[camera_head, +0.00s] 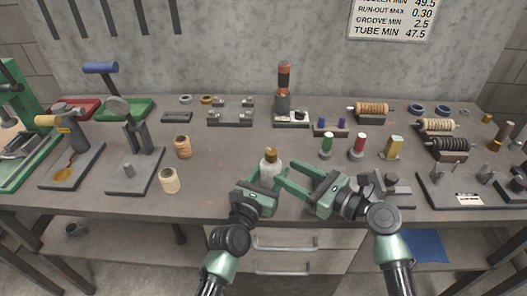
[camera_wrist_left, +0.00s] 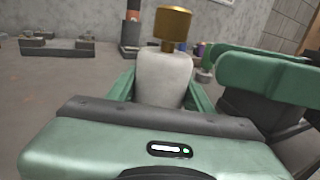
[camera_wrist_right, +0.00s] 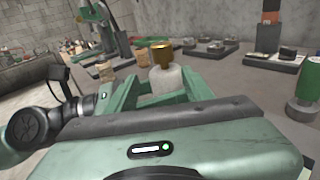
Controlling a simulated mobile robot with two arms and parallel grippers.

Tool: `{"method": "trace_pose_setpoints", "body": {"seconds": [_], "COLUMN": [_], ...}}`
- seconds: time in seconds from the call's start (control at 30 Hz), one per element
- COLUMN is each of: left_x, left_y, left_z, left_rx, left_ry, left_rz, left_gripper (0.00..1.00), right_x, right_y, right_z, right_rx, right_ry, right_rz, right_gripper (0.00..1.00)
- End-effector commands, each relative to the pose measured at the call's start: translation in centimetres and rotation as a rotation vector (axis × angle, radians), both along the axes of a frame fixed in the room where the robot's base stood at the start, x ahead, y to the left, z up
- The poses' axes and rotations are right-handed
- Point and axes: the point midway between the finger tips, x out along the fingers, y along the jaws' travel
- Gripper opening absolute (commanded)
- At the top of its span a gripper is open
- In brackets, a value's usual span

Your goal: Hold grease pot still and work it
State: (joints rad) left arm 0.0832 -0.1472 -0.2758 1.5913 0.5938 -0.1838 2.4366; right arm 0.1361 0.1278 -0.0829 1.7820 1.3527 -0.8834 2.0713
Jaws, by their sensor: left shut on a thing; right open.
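The grease pot (camera_head: 270,167) is a small pale white pot with a brass-coloured cap, upright near the bench's front middle. My left gripper (camera_head: 264,183) is shut on the pot's body; in the left wrist view the pot (camera_wrist_left: 163,80) stands between its fingers, with the brass cap (camera_wrist_left: 172,23) above them. My right gripper (camera_head: 283,178) is open, with its fingers pointing toward the pot from the right. In the right wrist view the pot (camera_wrist_right: 165,79) shows just beyond the fingers, its cap (camera_wrist_right: 162,52) clear of them. The pot's base is hidden.
Thread spools (camera_head: 182,147) and (camera_head: 169,180) stand left of the pot. Green (camera_head: 327,146) and red (camera_head: 359,147) pieces stand behind my right gripper. A dark fixture plate (camera_head: 463,192) lies at the right. The bench directly behind the pot is clear.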

Motion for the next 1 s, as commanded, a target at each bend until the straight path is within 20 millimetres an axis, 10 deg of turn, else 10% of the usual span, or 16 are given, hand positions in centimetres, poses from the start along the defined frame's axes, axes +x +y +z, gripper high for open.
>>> {"method": "trace_pose_setpoints", "body": {"seconds": [0.33, 1.0], "left_x": [0.0, 0.0], "left_y": [0.0, 0.0], "left_z": [0.0, 0.0], "left_rx": [0.0, 0.0], "left_ry": [0.001, 0.001], "left_rz": [-0.001, 0.0], "left_gripper": [0.0, 0.0], "right_x": [1.2, 6.3], "right_y": [-1.9, 7.6], "right_z": [2.3, 2.2], "right_rx": [0.037, 0.038], "right_ry": [-0.041, -0.037], "right_rz": [0.147, 0.146], "right_gripper": [0.52, 0.52]}}
